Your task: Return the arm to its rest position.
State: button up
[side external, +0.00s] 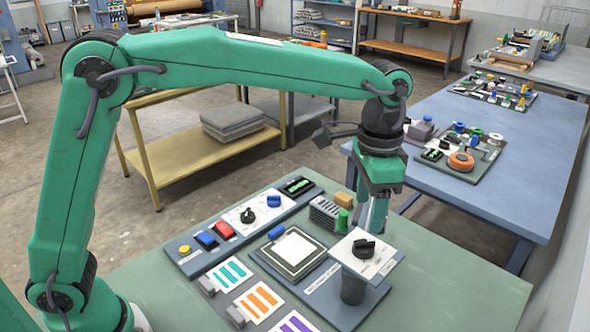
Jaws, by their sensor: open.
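My green arm reaches from the lower left across the top of the view and bends down at the wrist. My gripper (374,216) points down over the right part of the green table (455,280). It is open, and I see nothing between its fingers. The fingertips are just behind the white plate with a black knob (365,248) on a dark post, and close to a green cylinder (342,219). Whether the fingers touch the plate cannot be told, because its back edge overlaps them.
A control strip with a black dial (247,215) and coloured buttons lies on the table, beside a white square pad (293,249) and striped cards (259,301). A blue bench (530,175) with parts stands right. A yellow bench (180,163) stands behind. Air above the table's left is clear.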

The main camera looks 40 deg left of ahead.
jog(key=s+a+r+n+t, duration=0.1)
jog(key=s+a+r+n, duration=0.2)
jog(key=a, duration=0.5)
jog(key=s+a+f+n+t, duration=0.2)
jog(key=s+a+n+t, duration=0.2)
jog(key=s+a, duration=1.3)
jog(key=shift+s+f+n+t, duration=0.15)
jog(key=shift+s+n+t, duration=0.15)
jog(key=shift+n, duration=0.1)
